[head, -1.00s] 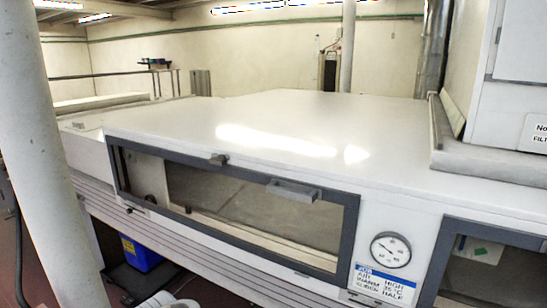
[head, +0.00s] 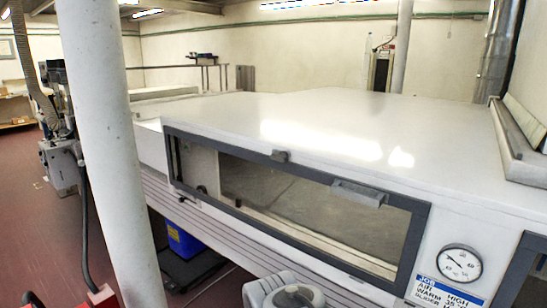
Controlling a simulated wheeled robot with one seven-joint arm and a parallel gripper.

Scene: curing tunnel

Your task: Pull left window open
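The left window (head: 290,193) is a long glass pane in a dark grey frame on the front of the white tunnel housing (head: 300,110). It looks closed, flush with the housing. A light grey handle (head: 358,192) sticks out from the upper right part of its frame. A light grey rounded part at the bottom edge seems to be part of my arm. It is well below the window and apart from it. My gripper's fingers do not show.
A thick white post (head: 105,150) stands left of the tunnel. A round gauge (head: 460,264) and a settings label (head: 443,293) are right of the window. A blue bin (head: 184,241) stands underneath. Red-brown floor (head: 32,205) is open at far left.

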